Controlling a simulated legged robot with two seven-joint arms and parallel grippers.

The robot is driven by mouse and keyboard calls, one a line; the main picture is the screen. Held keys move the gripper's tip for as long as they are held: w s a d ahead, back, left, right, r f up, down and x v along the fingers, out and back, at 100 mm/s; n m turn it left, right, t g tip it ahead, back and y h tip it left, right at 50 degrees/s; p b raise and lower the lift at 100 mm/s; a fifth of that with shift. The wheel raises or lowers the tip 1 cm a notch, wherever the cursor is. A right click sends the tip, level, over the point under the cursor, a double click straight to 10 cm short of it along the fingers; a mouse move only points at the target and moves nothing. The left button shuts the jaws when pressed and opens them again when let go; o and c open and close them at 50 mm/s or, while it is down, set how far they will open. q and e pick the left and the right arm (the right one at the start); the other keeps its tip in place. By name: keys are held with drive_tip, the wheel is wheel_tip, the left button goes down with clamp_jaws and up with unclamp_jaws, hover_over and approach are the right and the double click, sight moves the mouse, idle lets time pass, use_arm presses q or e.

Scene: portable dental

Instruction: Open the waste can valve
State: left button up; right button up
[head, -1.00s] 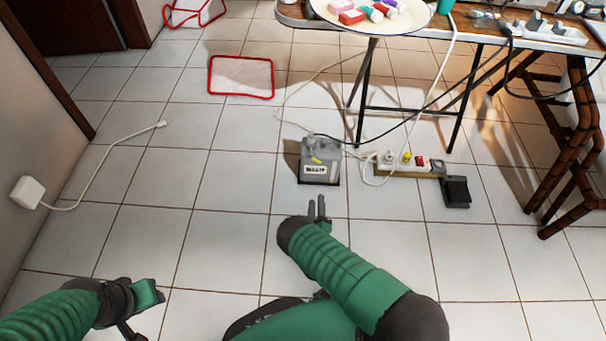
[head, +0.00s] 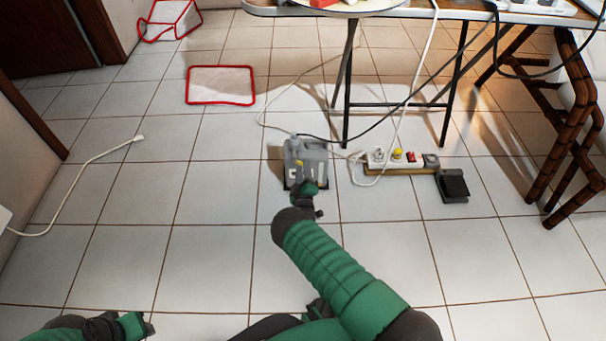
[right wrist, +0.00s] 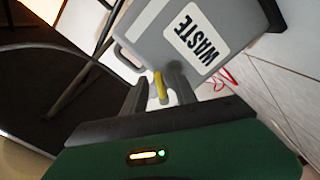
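The grey waste can (head: 308,152) stands on the tiled floor, with a white WASTE label that reads upside down in the right wrist view (right wrist: 158,48). Its yellow valve handle (right wrist: 161,87) shows between the fingers of my right gripper (right wrist: 158,95). The fingers look apart, with the handle in the gap; I cannot tell if either touches it. In the head view my right gripper (head: 310,186) is at the can's near side and covers part of its front. My left gripper (head: 148,328) is low at the left, away from the can; its finger opening is unclear.
A power strip (head: 400,160) and a black pedal (head: 453,186) lie right of the can. A black cable (head: 375,134) runs down to the can. Table legs (head: 347,95) stand behind. A red-edged mat (head: 220,85) lies at the back left. The left floor is mostly clear.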

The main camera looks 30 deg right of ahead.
drive_tip(key=shift+r, duration=0.1)
clamp_jaws()
drive_tip(key=shift+a, duration=0.1)
idle(0.4)
drive_tip(key=shift+w+a+f+m+b, duration=0.1)
drive_tip(key=shift+w+a+f+m, duration=0.2)
drive_tip(key=shift+m, duration=1.25)
drive_tip(key=shift+w+a+f+m+b, duration=0.1)
drive_tip(key=shift+a+f+m, duration=0.25)
drive_tip(key=shift+m, duration=1.15)
drive_tip(key=shift+w+a+f+m+b, duration=0.1)
drive_tip(key=shift+w+a+f+m, duration=0.25)
drive_tip(key=shift+m, duration=1.2)
drive_tip(key=shift+s+a, duration=0.1)
drive_tip(key=shift+s, duration=0.05)
